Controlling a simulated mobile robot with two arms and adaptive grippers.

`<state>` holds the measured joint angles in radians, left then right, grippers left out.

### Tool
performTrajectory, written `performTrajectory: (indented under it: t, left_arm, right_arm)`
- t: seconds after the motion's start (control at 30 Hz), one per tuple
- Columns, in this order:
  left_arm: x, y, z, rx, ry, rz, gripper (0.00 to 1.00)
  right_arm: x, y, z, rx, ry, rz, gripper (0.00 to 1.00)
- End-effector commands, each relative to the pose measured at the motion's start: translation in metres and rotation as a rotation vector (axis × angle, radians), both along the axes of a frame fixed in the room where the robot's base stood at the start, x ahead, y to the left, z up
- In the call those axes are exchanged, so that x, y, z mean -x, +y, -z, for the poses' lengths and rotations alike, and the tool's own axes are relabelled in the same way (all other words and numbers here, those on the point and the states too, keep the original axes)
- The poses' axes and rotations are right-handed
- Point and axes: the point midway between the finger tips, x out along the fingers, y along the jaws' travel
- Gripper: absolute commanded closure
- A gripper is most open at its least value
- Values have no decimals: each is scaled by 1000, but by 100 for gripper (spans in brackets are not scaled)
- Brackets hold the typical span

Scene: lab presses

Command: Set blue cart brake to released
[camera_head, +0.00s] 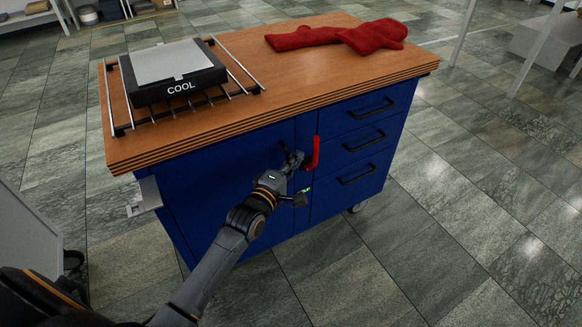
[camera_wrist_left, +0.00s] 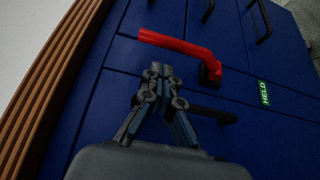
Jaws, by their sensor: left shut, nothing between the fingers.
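The blue cart (camera_head: 222,175) stands ahead with a wooden top. Its brake lever is a red handle (camera_head: 314,153) on the front, pointing up in the head view, left of the drawers. In the left wrist view the red lever (camera_wrist_left: 178,45) runs from a dark pivot at right toward the left. A green label (camera_wrist_left: 264,93) beside the pivot reads HELD. My left gripper (camera_head: 292,158) is shut and empty, just left of the lever. In the left wrist view its fingertips (camera_wrist_left: 158,72) are close to the lever; contact cannot be told. My right gripper is not in view.
On the cart top are a rack (camera_head: 118,131) with a block marked COOL (camera_head: 178,90) and red mitts (camera_head: 340,36). Black drawer handles (camera_head: 372,108) stick out right of the lever. A grey bracket (camera_head: 146,196) juts from the cart's left side. Tiled floor is clear in front.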

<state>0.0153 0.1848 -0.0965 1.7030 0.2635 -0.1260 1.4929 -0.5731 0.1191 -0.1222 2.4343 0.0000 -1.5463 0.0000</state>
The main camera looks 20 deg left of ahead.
Motion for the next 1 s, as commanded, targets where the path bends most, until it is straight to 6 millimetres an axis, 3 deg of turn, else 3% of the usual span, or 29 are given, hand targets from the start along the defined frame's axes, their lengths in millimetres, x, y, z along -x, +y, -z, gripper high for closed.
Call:
performTrajectory:
  t: [0.1,0.33,1.0]
  left_arm:
    - [-22,-3,1,0,-3,1,100]
    - [-48,-6,1,0,-1,0,100]
    - [-51,-10,2,-23,-16,1,100]
  right_arm:
    - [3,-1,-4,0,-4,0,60]
    - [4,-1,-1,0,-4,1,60]
    - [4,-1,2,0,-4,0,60]
